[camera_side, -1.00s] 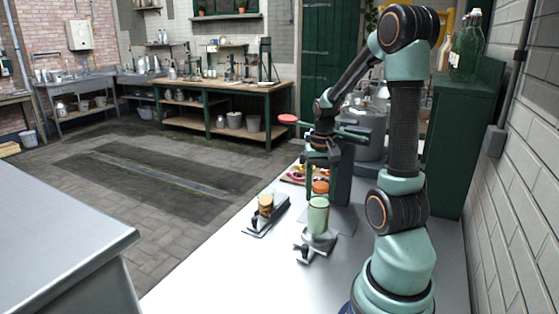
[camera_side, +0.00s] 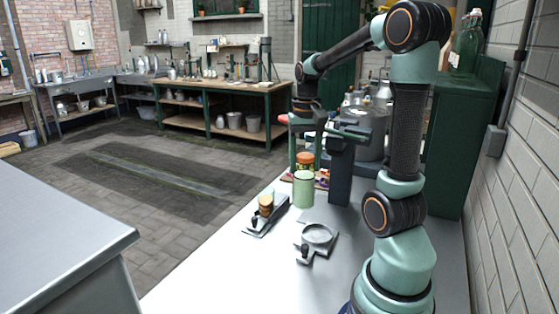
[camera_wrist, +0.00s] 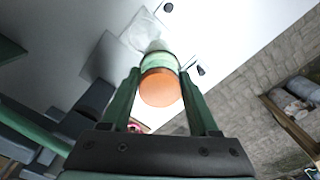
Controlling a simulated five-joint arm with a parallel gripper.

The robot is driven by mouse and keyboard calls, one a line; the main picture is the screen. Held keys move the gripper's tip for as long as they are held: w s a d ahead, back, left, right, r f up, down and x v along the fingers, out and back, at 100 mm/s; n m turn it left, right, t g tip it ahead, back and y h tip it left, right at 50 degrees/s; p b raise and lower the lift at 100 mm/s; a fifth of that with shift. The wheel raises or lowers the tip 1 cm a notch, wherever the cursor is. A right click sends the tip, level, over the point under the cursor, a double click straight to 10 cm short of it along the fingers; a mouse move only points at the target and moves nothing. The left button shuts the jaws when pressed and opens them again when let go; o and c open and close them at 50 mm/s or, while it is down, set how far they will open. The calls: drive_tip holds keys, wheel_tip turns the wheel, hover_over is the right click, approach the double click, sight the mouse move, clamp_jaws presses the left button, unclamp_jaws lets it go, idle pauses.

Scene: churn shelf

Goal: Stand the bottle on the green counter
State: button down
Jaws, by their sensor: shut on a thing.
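The bottle (camera_side: 303,190) is pale green with an orange cap (camera_side: 305,160). My gripper (camera_side: 305,168) points down and is shut on it near the cap, holding it upright in the side view. In the wrist view the orange cap (camera_wrist: 160,88) and the green body (camera_wrist: 157,60) show between the two fingers. The bottle is off the grey round-seated holder (camera_side: 318,236), which is empty. A tall dark green counter (camera_side: 460,140) stands at the right against the wall, with green glass bottles (camera_side: 466,48) on top.
A second grey holder (camera_side: 262,222) with a brown-orange jar (camera_side: 266,204) is on the pale worktop (camera_side: 240,275). A dark grey post (camera_side: 341,170) stands right of the bottle, with a large metal pot (camera_side: 370,140) behind. The worktop's front is clear.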

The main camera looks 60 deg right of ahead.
drive_tip(key=w+a+n, duration=0.5)
drive_tip(key=w+a, duration=0.4)
drive_tip(key=a, duration=0.5)
drive_tip(key=w+a+n, duration=0.5)
drive_tip(key=w+a, duration=0.3)
drive_tip(key=a, duration=0.6)
wheel_tip(320, 180, down, 9)
drive_tip(key=shift+d, duration=0.3)
drive_tip(key=shift+w+f, duration=0.1)
drive_tip(key=shift+f, duration=0.1)
drive_tip(key=shift+f, duration=0.55)
drive_tip(key=shift+f, duration=0.7)
idle(0.5)
